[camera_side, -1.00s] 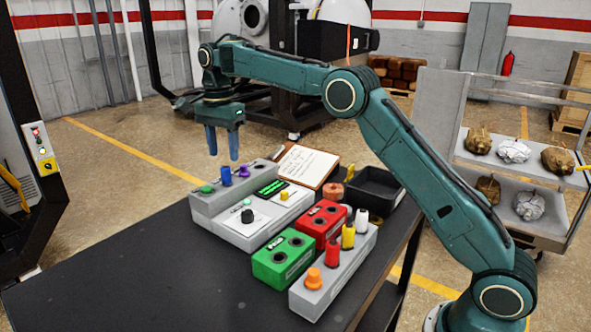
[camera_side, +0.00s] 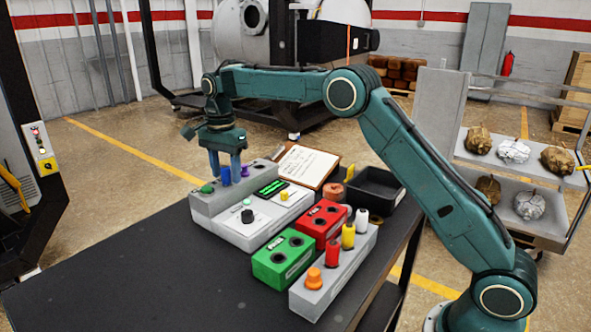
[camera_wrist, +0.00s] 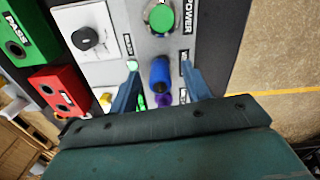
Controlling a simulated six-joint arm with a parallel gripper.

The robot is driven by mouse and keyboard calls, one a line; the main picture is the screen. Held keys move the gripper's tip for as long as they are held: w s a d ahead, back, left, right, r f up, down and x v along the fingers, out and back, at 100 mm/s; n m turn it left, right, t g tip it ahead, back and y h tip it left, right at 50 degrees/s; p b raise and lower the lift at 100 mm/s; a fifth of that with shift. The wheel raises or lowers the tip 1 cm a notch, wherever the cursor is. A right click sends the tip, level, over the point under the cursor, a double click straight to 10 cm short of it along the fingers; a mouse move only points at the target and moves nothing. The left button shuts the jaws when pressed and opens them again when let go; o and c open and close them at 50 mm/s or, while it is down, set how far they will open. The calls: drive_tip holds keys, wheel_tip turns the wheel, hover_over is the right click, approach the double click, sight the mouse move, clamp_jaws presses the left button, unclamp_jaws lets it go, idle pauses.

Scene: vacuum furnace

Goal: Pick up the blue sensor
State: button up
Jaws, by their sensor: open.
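The blue sensor (camera_side: 226,176) stands upright in the raised back strip of the grey control unit (camera_side: 238,228), between a green button (camera_side: 207,188) and a purple sensor (camera_side: 245,171). In the wrist view the blue sensor (camera_wrist: 160,72) shows between the two fingers. My gripper (camera_side: 225,178) is open and points down, its fingers to either side of the blue sensor. In the wrist view my gripper (camera_wrist: 160,78) has a gap on both sides of it, and I see no contact. The purple sensor (camera_wrist: 164,100) lies just beyond it, near the fingers.
A green PASS block (camera_side: 283,259), a red FAIL block (camera_side: 322,222) and a grey rack (camera_side: 335,272) with orange, red, yellow and white sensors stand to the right. A clipboard (camera_side: 307,165) and black tray (camera_side: 376,188) lie behind. The table's front left is clear.

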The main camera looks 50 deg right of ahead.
clamp_jaws()
idle(0.3)
drive_tip(key=shift+r, duration=0.15)
drive_tip(key=shift+r, duration=4.9)
drive_tip(key=shift+d, duration=0.1)
drive_tip(key=d+f, duration=0.2)
drive_tip(key=d, duration=1)
drive_tip(key=shift+f, duration=0.3)
